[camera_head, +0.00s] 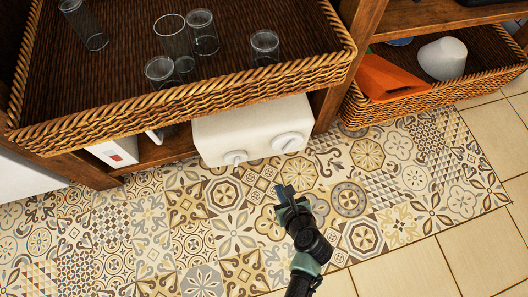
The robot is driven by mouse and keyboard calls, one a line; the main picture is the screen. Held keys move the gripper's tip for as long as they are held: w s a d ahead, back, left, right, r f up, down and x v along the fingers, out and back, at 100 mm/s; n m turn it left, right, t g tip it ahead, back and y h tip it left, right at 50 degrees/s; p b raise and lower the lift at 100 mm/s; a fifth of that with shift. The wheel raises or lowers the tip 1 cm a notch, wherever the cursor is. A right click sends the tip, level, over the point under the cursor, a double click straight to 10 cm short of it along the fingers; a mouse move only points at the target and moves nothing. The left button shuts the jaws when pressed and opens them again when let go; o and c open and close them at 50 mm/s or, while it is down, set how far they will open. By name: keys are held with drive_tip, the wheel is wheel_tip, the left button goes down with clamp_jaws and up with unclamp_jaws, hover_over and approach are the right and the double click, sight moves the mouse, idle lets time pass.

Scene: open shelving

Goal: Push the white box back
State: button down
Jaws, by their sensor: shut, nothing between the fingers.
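The white box (251,132) has two round knobs on its front. It sits in the lower shelf opening under a wicker basket, and its front sticks out past the shelf edge. Its top rear part is hidden by the basket. My gripper (284,190) is shut and empty. It is in front of the box, below its right knob in the picture, and appears apart from it.
The wicker basket (190,97) above holds several clear glasses. Another basket (440,92) at right holds an orange object (390,78) and a white object (443,58). A smaller white item (113,152) stands left of the box. The patterned floor (190,210) is clear.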

drive_tip(key=w+r+b+x, duration=0.2)
drive_tip(key=b+x, duration=0.8)
drive_tip(key=x, duration=0.2)
drive_tip(key=shift+a, duration=0.45)
drive_tip(key=shift+w, duration=0.1)
